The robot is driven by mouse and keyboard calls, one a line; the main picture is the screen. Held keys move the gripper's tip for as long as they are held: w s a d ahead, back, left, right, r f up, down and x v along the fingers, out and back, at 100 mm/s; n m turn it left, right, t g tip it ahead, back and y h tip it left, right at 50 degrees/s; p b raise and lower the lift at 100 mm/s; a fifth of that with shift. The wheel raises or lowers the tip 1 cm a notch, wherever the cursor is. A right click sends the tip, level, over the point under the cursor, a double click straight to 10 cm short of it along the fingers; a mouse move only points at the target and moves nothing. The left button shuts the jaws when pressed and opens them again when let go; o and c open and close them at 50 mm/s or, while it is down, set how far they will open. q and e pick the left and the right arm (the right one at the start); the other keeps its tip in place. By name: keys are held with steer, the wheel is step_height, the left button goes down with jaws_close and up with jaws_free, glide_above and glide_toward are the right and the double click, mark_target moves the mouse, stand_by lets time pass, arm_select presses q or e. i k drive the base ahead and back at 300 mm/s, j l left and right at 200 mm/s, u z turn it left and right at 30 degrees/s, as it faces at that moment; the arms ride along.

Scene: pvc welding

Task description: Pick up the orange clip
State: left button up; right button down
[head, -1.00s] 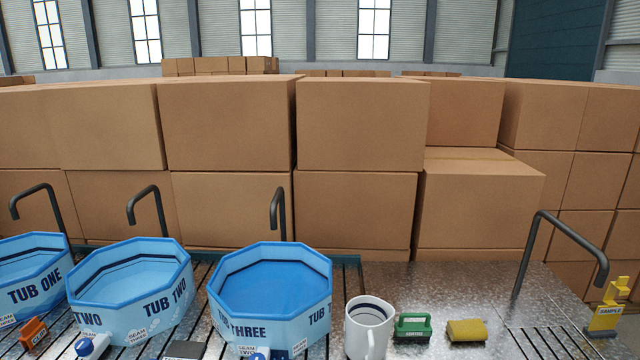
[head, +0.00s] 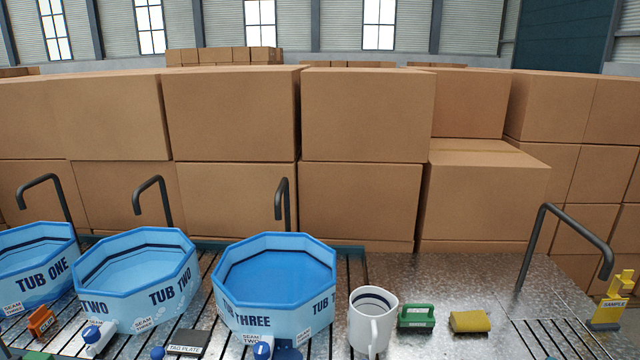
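The orange clip (head: 41,321) stands on the slatted metal bench at the lower left, in front of tub one (head: 38,266) and left of tub two (head: 137,282). It looks like a small orange block with a pale label too small to read. Neither of my grippers shows in the head view, so nothing is seen touching the clip.
Tub three (head: 274,290), a white mug (head: 372,322), a green-handled block (head: 416,317), a yellow sponge-like piece (head: 470,321) and a yellow sample stand (head: 610,305) line the bench. A tag plate (head: 187,342) lies in front. Curved dark pipes (head: 150,182) rise behind; stacked boxes (head: 367,115) fill the back.

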mark_target(42, 319)
steer(key=u, duration=1.6)
